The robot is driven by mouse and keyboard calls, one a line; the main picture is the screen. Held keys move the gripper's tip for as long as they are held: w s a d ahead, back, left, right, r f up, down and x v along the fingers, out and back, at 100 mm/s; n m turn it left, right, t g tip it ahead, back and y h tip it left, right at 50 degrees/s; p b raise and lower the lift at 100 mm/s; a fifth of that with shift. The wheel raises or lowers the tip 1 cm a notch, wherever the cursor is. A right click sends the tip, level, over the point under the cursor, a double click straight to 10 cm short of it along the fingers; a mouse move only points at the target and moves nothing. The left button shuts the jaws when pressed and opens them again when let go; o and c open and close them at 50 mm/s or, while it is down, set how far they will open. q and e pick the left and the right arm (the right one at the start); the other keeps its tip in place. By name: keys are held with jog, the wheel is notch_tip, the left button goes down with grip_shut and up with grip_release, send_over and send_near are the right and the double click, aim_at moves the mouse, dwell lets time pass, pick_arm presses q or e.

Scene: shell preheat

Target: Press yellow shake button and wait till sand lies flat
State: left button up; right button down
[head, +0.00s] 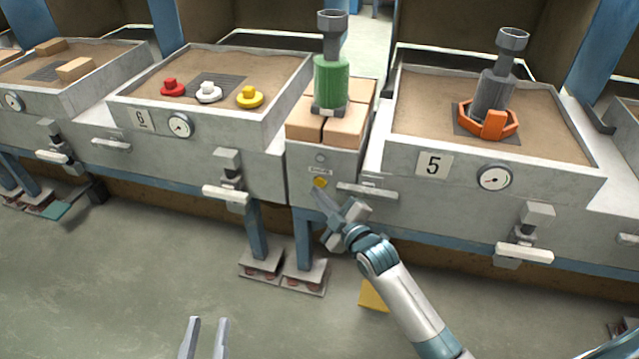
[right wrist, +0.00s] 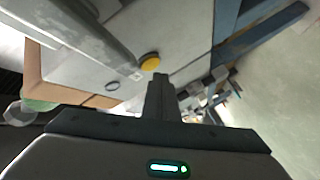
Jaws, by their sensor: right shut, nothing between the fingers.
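The yellow shake button (head: 320,183) is on the front of the grey pillar between two sand boxes, under a small label. It also shows in the right wrist view (right wrist: 150,62). My right gripper (head: 322,198) is shut and empty, its tips just below the button; I cannot tell whether they touch it. My left gripper (head: 205,338) is open and empty at the bottom of the head view, over the floor. The sand (head: 560,130) in box 5 surrounds an orange ring with a grey cylinder standing in it. The sand (head: 285,68) in box 6 looks mostly level.
Red (head: 172,87), white (head: 208,92) and yellow (head: 249,97) knobbed pieces sit in box 6. A green cylinder (head: 331,85) stands on tan blocks (head: 305,122) above the button. Handles (head: 367,190) stick out from the fronts. The floor before the boxes is mostly clear.

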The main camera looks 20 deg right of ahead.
dwell(0.5)
jog(key=shift+w+d, duration=0.1)
jog(key=shift+w, duration=0.05)
jog(key=shift+w+d, duration=0.15)
jog(key=shift+w, duration=0.05)
jog(key=shift+w+d+p, duration=0.25)
jog(key=shift+w+p, duration=0.05)
jog(key=shift+w, duration=0.05)
dwell(1.0)
jog(key=shift+s+a, duration=0.1)
jog(key=shift+s+a+p, duration=0.4)
jog(key=shift+s+p, duration=0.2)
jog(key=shift+p, duration=0.1)
